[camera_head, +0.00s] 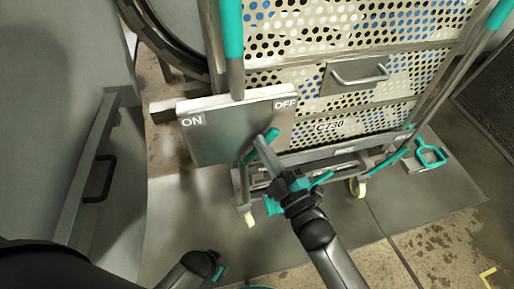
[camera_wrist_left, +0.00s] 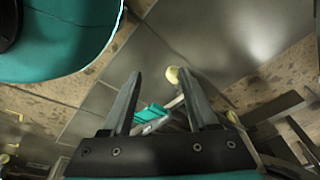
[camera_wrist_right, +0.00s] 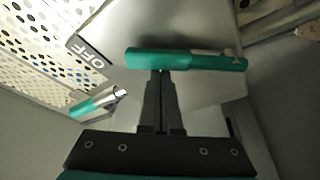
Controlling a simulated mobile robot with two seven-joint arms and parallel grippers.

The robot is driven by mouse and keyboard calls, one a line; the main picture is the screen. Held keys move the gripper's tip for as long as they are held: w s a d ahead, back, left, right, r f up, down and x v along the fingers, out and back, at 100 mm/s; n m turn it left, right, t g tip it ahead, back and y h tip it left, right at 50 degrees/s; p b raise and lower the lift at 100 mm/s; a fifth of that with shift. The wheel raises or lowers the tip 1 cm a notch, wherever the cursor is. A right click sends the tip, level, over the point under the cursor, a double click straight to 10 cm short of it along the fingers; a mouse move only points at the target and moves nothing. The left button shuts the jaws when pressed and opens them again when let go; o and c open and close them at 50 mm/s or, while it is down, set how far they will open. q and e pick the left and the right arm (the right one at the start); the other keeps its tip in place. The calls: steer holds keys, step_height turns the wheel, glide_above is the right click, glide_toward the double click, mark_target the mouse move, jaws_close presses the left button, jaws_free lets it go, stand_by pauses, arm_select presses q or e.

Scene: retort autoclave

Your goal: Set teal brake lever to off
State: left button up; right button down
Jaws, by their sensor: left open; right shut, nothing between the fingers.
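The teal brake lever (camera_head: 270,137) is a short bar in front of a grey plate (camera_head: 222,135), which is marked ON at its left and OFF at its upper right. The lever lies slanted below the OFF mark. In the right wrist view the lever (camera_wrist_right: 185,59) lies across the tips of my right gripper (camera_wrist_right: 161,74). That gripper is shut with nothing in it; its tips touch or nearly touch the lever, and I cannot tell which. My left gripper (camera_wrist_left: 161,80) is open and empty, low and away from the plate.
A perforated cart (camera_head: 345,75) with teal-sleeved posts stands behind and right of the plate. Its wheels (camera_head: 358,187) rest on a grey floor mat. A teal floor pedal (camera_head: 430,155) is at the right. A grey cabinet with a black handle (camera_head: 100,178) is at the left.

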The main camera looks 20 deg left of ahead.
arm_select(q)
steer(key=shift+w+d+r, duration=0.15)
steer(key=shift+w+r, duration=0.05)
steer(key=shift+r, duration=0.05)
arm_select(e)
steer(key=shift+w+d+f+m, duration=0.15)
steer(key=shift+d+m, duration=0.05)
steer(key=shift+m, duration=0.2)
arm_select(q)
steer(key=shift+r, duration=0.15)
